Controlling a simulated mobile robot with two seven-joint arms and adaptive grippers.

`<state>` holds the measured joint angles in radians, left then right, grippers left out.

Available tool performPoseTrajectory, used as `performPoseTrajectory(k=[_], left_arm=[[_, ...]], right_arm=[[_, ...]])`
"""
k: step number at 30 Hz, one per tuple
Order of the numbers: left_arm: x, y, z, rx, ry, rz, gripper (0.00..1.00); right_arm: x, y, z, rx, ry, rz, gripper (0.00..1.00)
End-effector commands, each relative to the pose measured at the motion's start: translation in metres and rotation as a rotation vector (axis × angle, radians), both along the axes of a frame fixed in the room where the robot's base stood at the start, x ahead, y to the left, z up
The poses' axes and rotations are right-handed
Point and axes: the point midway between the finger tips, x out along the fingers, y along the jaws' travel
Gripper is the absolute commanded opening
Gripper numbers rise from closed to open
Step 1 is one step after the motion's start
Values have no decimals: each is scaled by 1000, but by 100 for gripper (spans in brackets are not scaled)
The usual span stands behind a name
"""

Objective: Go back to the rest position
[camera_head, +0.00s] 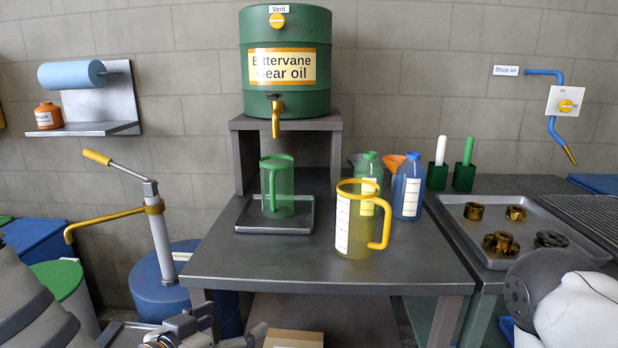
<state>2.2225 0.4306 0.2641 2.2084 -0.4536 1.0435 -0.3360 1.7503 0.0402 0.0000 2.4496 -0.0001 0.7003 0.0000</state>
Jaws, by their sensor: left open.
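My left gripper (225,333) shows at the bottom edge, left of centre, in front of and below the table's front edge. It is open, and I see nothing held in it. The frame cuts off its lower part. My left arm comes in at the lower left corner. Links of my right arm show at the lower right, in front of the metal tray, but my right gripper is out of view.
The table (330,265) holds a yellow-handled jug (356,225), a green jug (284,190) on a drip tray (245,226), and bottles. A green oil drum (285,110) stands above. A blue pump barrel (155,285) is left; a metal tray (480,235) with parts is right.

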Motion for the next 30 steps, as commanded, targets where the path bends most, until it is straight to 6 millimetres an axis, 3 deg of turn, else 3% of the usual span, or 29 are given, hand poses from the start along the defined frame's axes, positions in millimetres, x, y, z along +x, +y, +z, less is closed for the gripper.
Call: performPoseTrajectory(k=[1, 5, 6, 9, 12, 15, 18, 20, 30], left_arm=[[-21, -1, -32, 15, 103, 0, 84], [-96, 9, -115, 64, 422, 31, 84], [-127, 14, -138, 87, 532, 48, 84], [-211, 34, -185, 156, 806, 105, 84], [-287, 57, -208, 235, 1035, 171, 84], [-341, 76, -215, 302, 1187, 230, 84], [-369, 87, -214, 340, 1265, 267, 84], [-376, 89, -214, 349, 1284, 276, 84], [-376, 89, -214, 347, 1283, 276, 84]], right_arm=[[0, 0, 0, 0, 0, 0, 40], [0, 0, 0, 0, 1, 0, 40], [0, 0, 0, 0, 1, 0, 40], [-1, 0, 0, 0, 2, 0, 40], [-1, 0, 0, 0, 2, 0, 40], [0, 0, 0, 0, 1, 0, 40], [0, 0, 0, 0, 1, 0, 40], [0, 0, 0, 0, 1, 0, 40], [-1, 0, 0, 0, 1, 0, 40]])
